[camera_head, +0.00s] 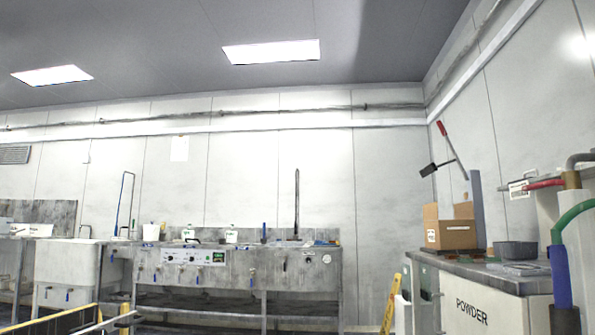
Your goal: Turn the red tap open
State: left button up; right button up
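A red bar (545,184) sticks out to the left from a brass-coloured fitting (571,180) on the pipework at the right. I cannot tell whether it is the red tap's handle or a piece of hose. No other red tap can be made out. Small blue handles (68,296) show on the front of the sink units at the left. Neither of my grippers is in view.
A bench marked POWDER (482,298) stands at the right, below the red bar. It carries a cardboard box (452,233) and a grey tub (515,251). A green hose (573,213) with a blue sleeve hangs at the right edge. A long metal sink unit (235,270) lines the back wall.

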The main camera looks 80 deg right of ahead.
aim_at(560, 181)
jog(key=z, duration=3.25)
